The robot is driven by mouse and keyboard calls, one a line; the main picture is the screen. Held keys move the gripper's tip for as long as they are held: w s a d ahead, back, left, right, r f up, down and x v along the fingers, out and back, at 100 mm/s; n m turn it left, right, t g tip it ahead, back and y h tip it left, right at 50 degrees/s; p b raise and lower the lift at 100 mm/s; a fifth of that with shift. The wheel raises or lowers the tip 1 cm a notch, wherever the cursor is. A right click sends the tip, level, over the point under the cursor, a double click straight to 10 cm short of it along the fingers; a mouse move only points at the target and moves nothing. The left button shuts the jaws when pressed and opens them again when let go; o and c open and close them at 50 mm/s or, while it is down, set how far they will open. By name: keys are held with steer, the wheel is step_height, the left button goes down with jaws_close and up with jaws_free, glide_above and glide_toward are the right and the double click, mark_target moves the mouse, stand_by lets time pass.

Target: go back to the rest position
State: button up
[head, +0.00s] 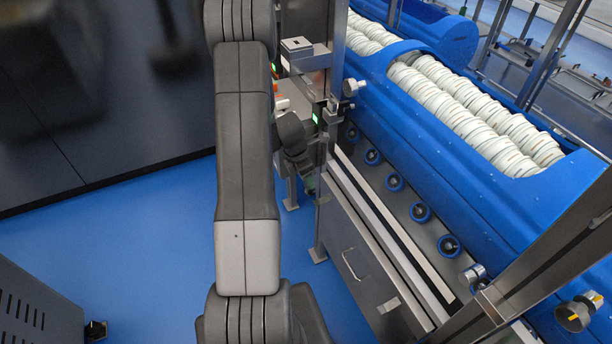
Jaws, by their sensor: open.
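My grey arm runs upright through the middle of the head view, from a joint at the bottom edge to another joint at the top edge. I cannot make out my gripper or its fingertips. A dark rounded part shows just right of the arm, partly hidden by it; I cannot tell whether it belongs to my wrist or to the station behind. I see nothing held.
A blue tub carrier (450,160) with rows of stacked white tubs (480,112) stands right. Blue rollers (394,182) line its side above a steel cabinet (352,235). A metal post crosses lower right. A dark wall (100,130) stands left; blue floor (130,235) is open.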

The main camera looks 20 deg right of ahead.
mark_target(316, 202)
steer(key=shift+f, duration=0.15)
steer(key=x, duration=1.3)
steer(key=shift+d+f+b, duration=0.15)
steer(key=shift+f+b, duration=0.15)
steer(key=shift+b, duration=0.05)
